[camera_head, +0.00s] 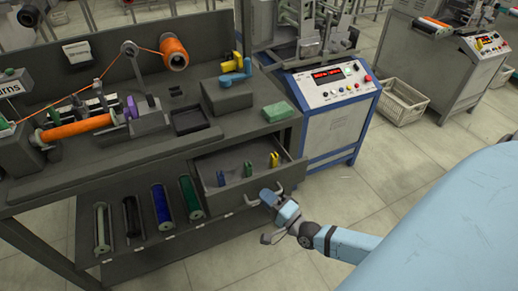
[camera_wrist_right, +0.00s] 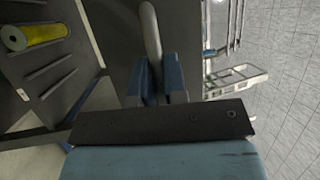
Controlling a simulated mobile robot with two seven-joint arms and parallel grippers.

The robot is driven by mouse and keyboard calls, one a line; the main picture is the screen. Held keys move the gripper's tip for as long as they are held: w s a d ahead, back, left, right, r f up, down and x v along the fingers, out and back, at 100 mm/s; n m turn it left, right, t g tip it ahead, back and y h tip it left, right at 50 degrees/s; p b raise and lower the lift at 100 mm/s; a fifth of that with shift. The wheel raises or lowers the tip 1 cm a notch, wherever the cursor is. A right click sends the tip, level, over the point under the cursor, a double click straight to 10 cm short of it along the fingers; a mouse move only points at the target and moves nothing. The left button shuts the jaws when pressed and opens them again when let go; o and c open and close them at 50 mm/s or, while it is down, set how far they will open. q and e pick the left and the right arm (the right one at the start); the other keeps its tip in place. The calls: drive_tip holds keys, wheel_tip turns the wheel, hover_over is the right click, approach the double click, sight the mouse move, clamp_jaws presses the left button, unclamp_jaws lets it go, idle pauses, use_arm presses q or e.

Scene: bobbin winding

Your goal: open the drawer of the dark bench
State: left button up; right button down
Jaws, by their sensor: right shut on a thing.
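The dark bench (camera_head: 60,178) fills the left of the head view. Its drawer (camera_head: 236,158) stands pulled out under the right part of the top, and its inside shows. In it stand a blue piece (camera_head: 220,178) and several small yellow and green pieces (camera_head: 274,160). My right gripper (camera_head: 270,195) is at the drawer's front, shut on the drawer handle (camera_head: 279,187). In the right wrist view the grey handle bar (camera_wrist_right: 150,35) runs down between the blue fingers (camera_wrist_right: 158,82) of this gripper. My left gripper is not in view.
A lower shelf (camera_head: 150,255) holds several coloured rolls. An orange spool (camera_head: 174,54) and a winding device stand on the bench top. A blue-framed control cabinet (camera_head: 335,110) stands right of the drawer. A white basket (camera_head: 400,102) is on the floor. Open floor lies in front.

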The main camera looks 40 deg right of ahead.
drive_tip(key=shift+s+a, duration=0.15)
drive_tip(key=shift+s, duration=0.4)
drive_tip(key=shift+s+a, duration=0.15)
drive_tip(key=shift+s, duration=0.4)
drive_tip(key=c, duration=1.2)
unclamp_jaws()
use_arm(q)
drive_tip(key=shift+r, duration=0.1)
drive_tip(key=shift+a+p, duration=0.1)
drive_tip(key=shift+p, duration=0.45)
use_arm(e)
drive_tip(key=v, duration=1.3)
drive_tip(key=shift+s+d, duration=0.15)
drive_tip(key=shift+s, duration=0.25)
